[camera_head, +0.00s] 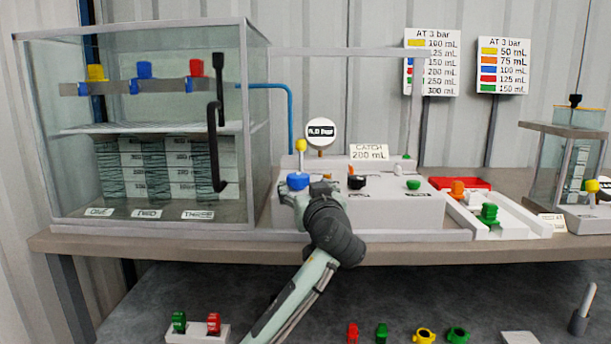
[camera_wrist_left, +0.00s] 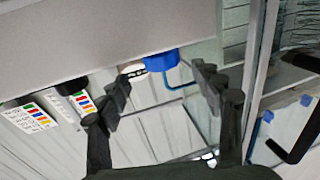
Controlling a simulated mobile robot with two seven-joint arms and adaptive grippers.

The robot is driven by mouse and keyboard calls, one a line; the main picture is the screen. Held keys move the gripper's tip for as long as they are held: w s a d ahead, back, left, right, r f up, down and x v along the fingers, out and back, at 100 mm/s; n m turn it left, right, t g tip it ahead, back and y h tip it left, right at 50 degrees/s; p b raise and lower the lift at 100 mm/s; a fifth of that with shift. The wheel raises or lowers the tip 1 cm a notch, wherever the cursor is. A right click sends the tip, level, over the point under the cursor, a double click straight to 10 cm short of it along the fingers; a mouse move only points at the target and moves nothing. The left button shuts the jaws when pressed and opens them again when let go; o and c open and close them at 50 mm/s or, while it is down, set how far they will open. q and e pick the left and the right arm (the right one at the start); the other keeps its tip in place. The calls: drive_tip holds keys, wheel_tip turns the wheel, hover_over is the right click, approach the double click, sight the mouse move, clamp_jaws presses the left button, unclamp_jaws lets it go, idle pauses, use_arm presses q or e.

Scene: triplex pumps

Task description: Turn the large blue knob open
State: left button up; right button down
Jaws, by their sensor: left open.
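The large blue knob (camera_head: 298,180) sits on the left end of the light grey console (camera_head: 400,213), next to the tank. In the left wrist view the knob (camera_wrist_left: 162,61) shows beyond and between the two fingers, against the console's grey face (camera_wrist_left: 110,35). My left gripper (camera_head: 303,190) reaches in from below at the knob's front. In the left wrist view the gripper (camera_wrist_left: 162,86) is open, with a wide empty gap between its fingers. I cannot tell whether a finger touches the knob. My right gripper is not in view.
A glass tank (camera_head: 150,215) with a black handle (camera_head: 213,145) stands close on the left. A yellow-topped lever (camera_head: 300,147) rises behind the blue knob. A black knob (camera_head: 356,182) and a green knob (camera_head: 413,184) sit further right. A gauge (camera_head: 321,131) stands behind.

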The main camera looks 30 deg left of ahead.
sight(298, 174)
use_arm(q)
drive_tip(key=p+x, duration=0.1)
drive_tip(key=x, duration=0.6)
drive_tip(key=shift+s, duration=0.15)
drive_tip(key=shift+w+a, duration=0.25)
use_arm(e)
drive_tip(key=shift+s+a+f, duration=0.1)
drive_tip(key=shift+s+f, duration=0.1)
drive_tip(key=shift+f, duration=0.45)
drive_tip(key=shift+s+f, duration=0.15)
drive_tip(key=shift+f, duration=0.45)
use_arm(q)
drive_tip(key=shift+c, duration=0.6)
drive_tip(key=shift+f, duration=0.1)
drive_tip(key=c, duration=1.1)
